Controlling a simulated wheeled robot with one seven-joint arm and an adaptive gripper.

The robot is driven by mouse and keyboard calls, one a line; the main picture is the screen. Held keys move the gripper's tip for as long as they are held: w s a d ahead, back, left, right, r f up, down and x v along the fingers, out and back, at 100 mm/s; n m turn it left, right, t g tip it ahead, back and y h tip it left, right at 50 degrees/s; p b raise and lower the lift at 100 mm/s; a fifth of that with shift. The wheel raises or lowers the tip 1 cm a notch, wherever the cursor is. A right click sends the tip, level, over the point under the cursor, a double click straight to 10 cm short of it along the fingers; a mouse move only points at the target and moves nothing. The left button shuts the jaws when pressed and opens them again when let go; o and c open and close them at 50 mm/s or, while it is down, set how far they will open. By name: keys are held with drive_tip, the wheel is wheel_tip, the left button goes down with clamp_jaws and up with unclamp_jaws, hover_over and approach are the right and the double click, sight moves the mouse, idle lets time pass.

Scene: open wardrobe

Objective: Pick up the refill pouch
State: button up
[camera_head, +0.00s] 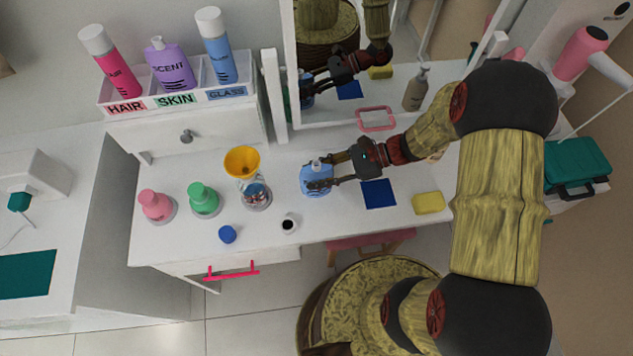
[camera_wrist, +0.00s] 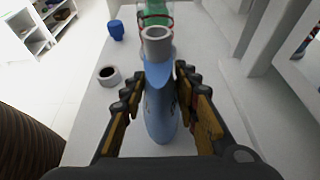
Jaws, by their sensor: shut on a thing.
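The light blue refill pouch (camera_head: 307,179) is upright at the middle of the white dressing table, with a pale spout at its top. My gripper (camera_head: 315,173) reaches in from the right with its fingers on either side of the pouch. In the wrist view my gripper (camera_wrist: 160,80) is shut on the pouch (camera_wrist: 159,112), and the spout stands up between the fingers. I cannot tell whether the pouch's base touches the table.
Left of the pouch stand a clear bottle (camera_head: 257,197) with an orange funnel (camera_head: 242,161), a green bottle (camera_head: 203,198) and a pink bottle (camera_head: 156,205). A blue cap (camera_head: 227,234) and small white ring (camera_head: 289,224) lie in front. A blue cloth (camera_head: 378,193) and yellow sponge (camera_head: 428,203) lie right.

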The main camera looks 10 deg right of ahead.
sight(321, 169)
clamp_jaws()
drive_tip(key=shift+r+p, duration=0.3)
drive_tip(key=shift+r, duration=0.15)
drive_tip(key=r, duration=0.1)
drive_tip(key=r+p, duration=0.2)
drive_tip(key=shift+s+d+r, duration=0.2)
drive_tip(key=shift+s+r, duration=0.1)
drive_tip(key=s+d+r+p, duration=0.5)
drive_tip(key=s+r, duration=0.3)
drive_tip(key=s, duration=0.4)
drive_tip(key=shift+d+r, duration=0.25)
drive_tip(key=shift+d, duration=0.3)
drive_tip(key=shift+w, duration=0.1)
